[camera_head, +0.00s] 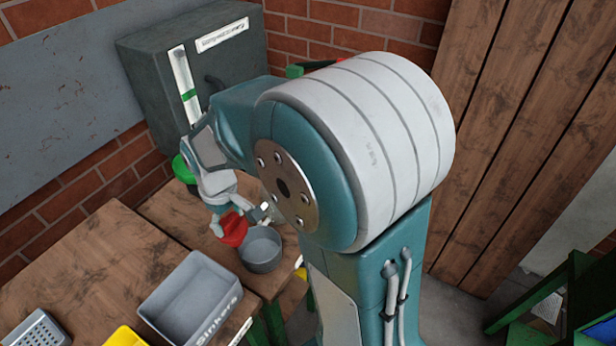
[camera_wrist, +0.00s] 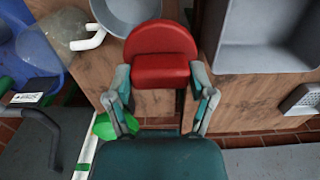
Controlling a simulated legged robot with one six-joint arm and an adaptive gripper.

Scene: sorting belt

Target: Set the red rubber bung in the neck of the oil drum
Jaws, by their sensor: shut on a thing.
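My gripper (camera_wrist: 160,82) is shut on the red rubber bung (camera_wrist: 161,48). The bung has a rounded top and a thick block-like side, and it sits between the two fingertips. In the head view the bung (camera_head: 233,229) is held over the wooden bench, close beside a round grey pot (camera_head: 262,252). I cannot tell the gap between bung and pot. The oil drum cannot be made out with certainty in either view, and my arm hides part of the bench.
A grey bin marked "Sinkers" (camera_head: 193,297), a yellow bin (camera_head: 124,337) and a perforated grey tray (camera_head: 38,330) stand on the nearer bench. A dark cabinet (camera_head: 150,84) is behind my arm.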

